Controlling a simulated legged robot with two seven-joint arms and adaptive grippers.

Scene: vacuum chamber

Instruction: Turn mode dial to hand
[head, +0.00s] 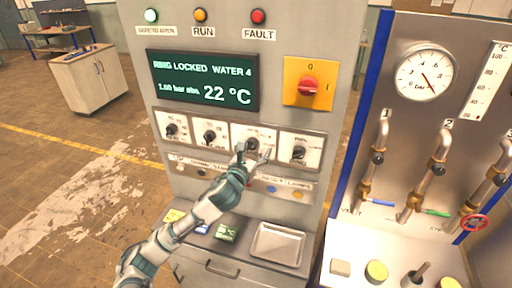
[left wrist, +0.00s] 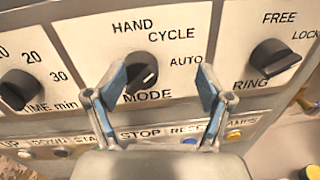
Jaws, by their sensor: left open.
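The mode dial (left wrist: 142,70) is a black knob on a white plate, with HAND at its upper left, CYCLE above right, AUTO to the right and MODE below. I cannot tell for sure which label its pointer faces. In the head view the dial (head: 252,143) is partly covered by my left gripper (head: 253,156). In the left wrist view the left gripper (left wrist: 160,84) is open, with one finger on each side of the dial and gaps between. My right gripper is in neither view.
A time dial (left wrist: 20,88) is to the left and a ring dial (left wrist: 273,58) to the right. A row of small buttons (left wrist: 188,140) runs below. A red rotary switch (head: 308,87) and a display (head: 203,80) are above. A metal tray (head: 277,244) lies below.

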